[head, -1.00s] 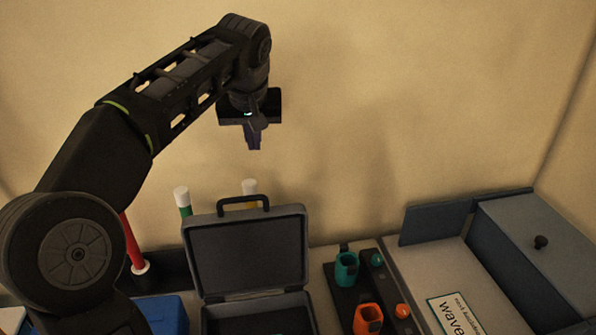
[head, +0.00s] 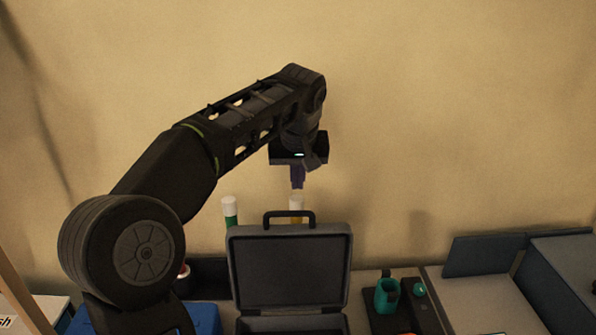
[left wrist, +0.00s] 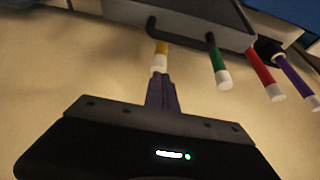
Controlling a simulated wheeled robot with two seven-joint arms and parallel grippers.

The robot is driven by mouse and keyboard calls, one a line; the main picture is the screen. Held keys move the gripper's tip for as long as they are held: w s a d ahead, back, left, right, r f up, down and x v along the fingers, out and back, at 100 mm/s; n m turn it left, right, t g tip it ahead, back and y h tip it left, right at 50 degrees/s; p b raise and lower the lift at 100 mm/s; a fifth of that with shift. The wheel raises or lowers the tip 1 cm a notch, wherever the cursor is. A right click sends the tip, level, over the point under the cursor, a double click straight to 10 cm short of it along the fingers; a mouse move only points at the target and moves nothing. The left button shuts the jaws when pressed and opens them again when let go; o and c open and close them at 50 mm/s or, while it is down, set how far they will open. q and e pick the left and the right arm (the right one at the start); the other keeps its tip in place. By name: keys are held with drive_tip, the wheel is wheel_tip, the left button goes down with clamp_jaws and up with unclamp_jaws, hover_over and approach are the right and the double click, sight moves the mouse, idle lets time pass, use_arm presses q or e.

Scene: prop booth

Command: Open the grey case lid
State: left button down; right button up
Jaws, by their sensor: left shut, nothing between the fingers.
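The grey case (head: 290,325) stands on the table with its lid (head: 290,270) raised about upright, the dark inside facing me. A black handle (head: 289,214) sits on the lid's top edge. In the left wrist view the back of the lid (left wrist: 190,18) and the handle (left wrist: 180,36) show at the top. My left gripper (head: 297,184) is shut and empty, above and behind the lid, apart from it. Its fingers also show in the left wrist view (left wrist: 160,85), with the white end of a yellow tube (left wrist: 160,58) close by their tips. My right gripper is out of view.
Behind the case stand white-capped tubes, one green (head: 231,213) and one yellow (head: 296,207). A blue box (head: 200,318) is at the left. A teal cup (head: 387,294) stands on a dark tray at the right, beside a grey-blue box (head: 565,275). A wall is behind.

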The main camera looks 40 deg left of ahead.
sight(298, 224)
use_arm(q)
drive_tip(key=f, duration=0.1)
drive_tip(key=s+d+f+p, duration=0.1)
drive_tip(key=f, duration=0.2)
drive_tip(key=shift+s+d, duration=0.2)
drive_tip(key=shift+s, duration=0.2)
drive_tip(key=shift+f, duration=0.1)
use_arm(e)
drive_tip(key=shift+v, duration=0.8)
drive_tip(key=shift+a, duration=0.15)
